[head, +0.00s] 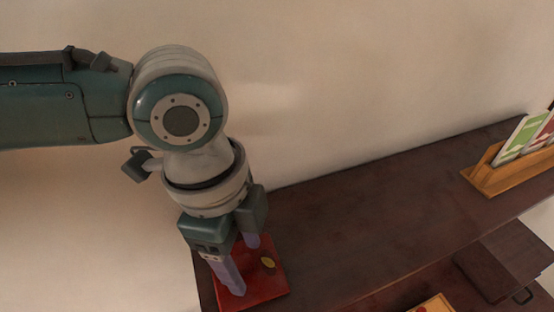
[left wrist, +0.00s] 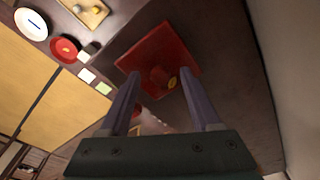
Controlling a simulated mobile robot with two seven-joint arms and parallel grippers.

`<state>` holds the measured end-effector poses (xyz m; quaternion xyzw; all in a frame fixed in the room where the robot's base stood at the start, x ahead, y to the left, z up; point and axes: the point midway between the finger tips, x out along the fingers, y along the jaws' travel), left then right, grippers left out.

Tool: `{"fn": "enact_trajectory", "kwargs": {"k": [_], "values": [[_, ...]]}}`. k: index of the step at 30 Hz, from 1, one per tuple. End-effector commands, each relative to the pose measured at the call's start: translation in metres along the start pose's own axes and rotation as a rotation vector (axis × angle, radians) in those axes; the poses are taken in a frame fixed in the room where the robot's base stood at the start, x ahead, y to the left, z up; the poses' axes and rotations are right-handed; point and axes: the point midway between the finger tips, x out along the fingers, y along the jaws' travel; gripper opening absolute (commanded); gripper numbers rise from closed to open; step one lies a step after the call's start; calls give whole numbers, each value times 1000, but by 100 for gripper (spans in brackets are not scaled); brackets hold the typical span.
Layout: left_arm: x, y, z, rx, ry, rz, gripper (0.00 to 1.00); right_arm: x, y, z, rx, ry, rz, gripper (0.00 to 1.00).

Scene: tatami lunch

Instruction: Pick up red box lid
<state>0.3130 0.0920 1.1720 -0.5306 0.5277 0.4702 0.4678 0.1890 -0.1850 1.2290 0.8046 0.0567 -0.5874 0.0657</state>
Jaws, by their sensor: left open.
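The red box lid (head: 267,292) is a red square piece with a yellow spot, at the near left end of the dark shelf in the head view. In the left wrist view, the red lid (left wrist: 155,45) shows a darker red raised part near its middle, beside the yellow spot. My left gripper (head: 243,266) points down over it with its two fingers apart. In the left wrist view the gripper (left wrist: 158,78) is open, with the raised part between the fingertips. I cannot tell whether the fingers touch the lid. My right gripper is not in view.
A wooden holder (head: 490,178) with upright cards stands at the far right of the shelf (head: 360,215). A plain wall rises behind. In the left wrist view, a white plate (left wrist: 31,24), a red dish (left wrist: 65,50) and a wooden tray (left wrist: 97,14) lie at the upper left.

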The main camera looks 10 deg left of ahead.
Motion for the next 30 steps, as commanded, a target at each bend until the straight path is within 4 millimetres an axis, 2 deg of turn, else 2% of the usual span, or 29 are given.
{"fn": "enact_trajectory", "kwargs": {"k": [6, 23, 30], "values": [[2, 0, 0, 1, 0, 0, 64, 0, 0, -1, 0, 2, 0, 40], [1, 0, 0, 0, 0, 0, 2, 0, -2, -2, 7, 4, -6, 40], [1, 0, 0, 0, 1, 0, 0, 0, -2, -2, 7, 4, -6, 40]]}}
